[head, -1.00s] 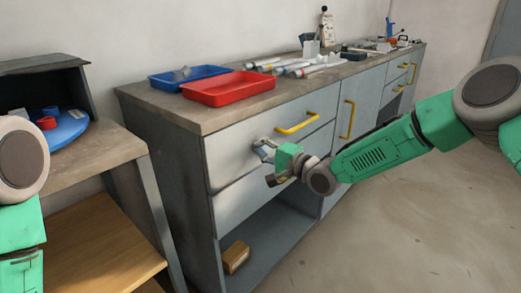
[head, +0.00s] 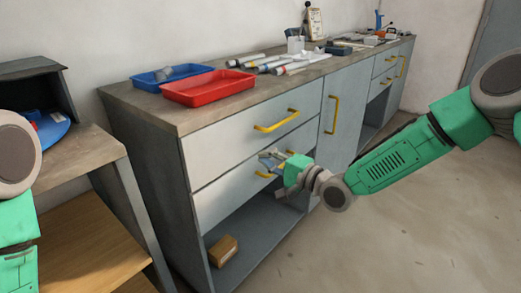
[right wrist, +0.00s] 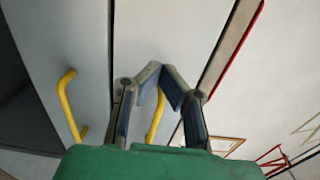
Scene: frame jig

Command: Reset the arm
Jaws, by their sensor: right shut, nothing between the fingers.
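My right gripper (head: 272,158) is shut and empty in front of the grey cabinet's drawer fronts. In the right wrist view the two blue-grey fingers (right wrist: 165,72) come together at the tips. A yellow handle (right wrist: 155,118) shows between the fingers; I cannot tell how far behind them it is. My right arm (head: 390,160) stretches in from the right. Parts of my left arm stand at the left edge, but its gripper is not in view.
The grey cabinet (head: 235,145) carries a red tray (head: 208,88), a blue tray (head: 170,78) and several white tubes. A brown box (head: 222,251) lies in its open lower bay. A wooden shelf unit (head: 70,178) stands left. The floor (head: 400,245) at right is clear.

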